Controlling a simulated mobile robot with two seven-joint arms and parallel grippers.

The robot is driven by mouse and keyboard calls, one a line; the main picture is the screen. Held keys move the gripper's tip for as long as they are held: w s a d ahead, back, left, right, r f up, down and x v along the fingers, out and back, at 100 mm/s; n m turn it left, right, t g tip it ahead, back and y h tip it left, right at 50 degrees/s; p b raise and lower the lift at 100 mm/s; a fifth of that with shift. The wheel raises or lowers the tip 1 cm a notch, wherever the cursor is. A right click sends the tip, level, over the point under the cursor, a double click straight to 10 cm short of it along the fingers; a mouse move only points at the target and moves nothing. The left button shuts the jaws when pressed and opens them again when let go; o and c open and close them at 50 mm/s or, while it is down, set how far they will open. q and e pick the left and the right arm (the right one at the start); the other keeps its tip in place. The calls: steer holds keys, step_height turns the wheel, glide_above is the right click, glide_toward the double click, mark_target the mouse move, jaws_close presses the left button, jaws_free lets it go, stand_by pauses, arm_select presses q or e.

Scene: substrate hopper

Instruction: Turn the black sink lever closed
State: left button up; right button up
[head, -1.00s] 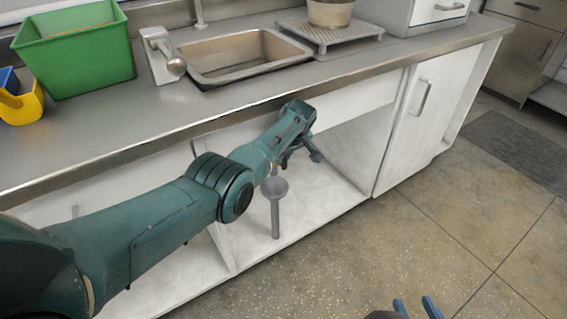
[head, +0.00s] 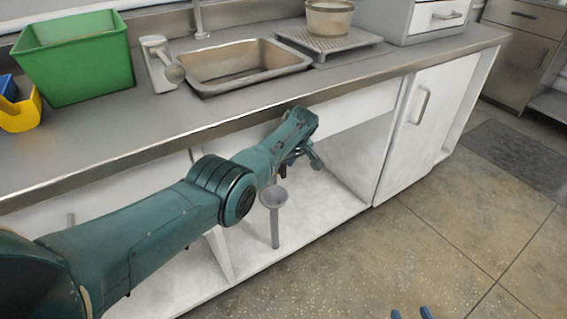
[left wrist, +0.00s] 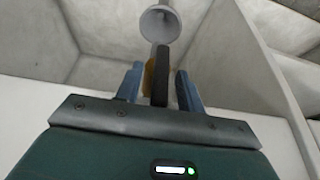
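My left gripper (head: 303,157) reaches into the open cabinet under the sink (head: 243,64). In the left wrist view its blue fingers (left wrist: 160,88) stand apart. A dark bar, which looks like the black lever (left wrist: 161,72), stands between them, nearer the right finger. A yellowish piece (left wrist: 148,78) shows beside the bar, towards the left finger. I see a gap on the left; whether the right finger touches the bar I cannot tell.
A grey funnel on a pipe (head: 274,199) stands in the cabinet near my left forearm; its cup also shows beyond the fingers in the left wrist view (left wrist: 160,24). The counter edge (head: 225,127) runs above my arm. A closed cabinet door (head: 422,115) stands to the right.

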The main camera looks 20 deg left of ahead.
arm_select(q)
steer(key=shift+r, duration=0.1)
arm_select(e)
steer(key=shift+r, duration=0.1)
